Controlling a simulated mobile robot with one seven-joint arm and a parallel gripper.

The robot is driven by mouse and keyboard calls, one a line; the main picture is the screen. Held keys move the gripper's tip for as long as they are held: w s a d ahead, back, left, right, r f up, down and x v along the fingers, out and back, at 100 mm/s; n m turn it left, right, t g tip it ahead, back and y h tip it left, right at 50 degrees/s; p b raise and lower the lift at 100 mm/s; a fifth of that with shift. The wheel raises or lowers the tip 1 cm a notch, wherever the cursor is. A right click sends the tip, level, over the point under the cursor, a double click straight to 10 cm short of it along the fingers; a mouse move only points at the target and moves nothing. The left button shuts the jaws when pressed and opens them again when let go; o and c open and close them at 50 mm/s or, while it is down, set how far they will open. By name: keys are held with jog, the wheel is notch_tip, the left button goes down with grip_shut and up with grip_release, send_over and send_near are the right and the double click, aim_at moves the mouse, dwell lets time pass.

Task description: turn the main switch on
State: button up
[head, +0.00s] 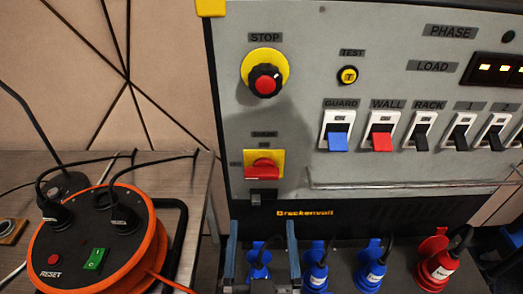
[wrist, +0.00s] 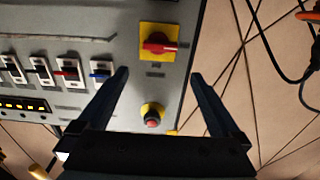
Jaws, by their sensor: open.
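The main switch (head: 263,165) is a red rotary handle on a yellow square plate, at the lower left of the grey panel in the head view. Its handle lies roughly horizontal. The wrist view shows the switch (wrist: 159,46) upside down, beyond the fingertips. My gripper (head: 262,230) is open and empty, its two dark fingers below the switch in the head view. In the wrist view my gripper (wrist: 160,73) has its fingers spread either side of the switch's column, apart from it. The small labels around the switch are too blurred to read.
The red and black STOP knob (head: 265,82) on a yellow ring sits above the switch. Breakers (head: 381,131) and a metal rail (head: 400,184) lie to the right. Blue plugs (head: 315,268) are below. An orange cable reel (head: 85,245) stands on the table at left.

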aim_at(262, 177)
jog(key=w+p, duration=0.1)
jog(key=w, duration=1.1)
jog(key=shift+w+f, duration=0.1)
jog(key=shift+w, duration=0.2)
jog(key=c, duration=1.1)
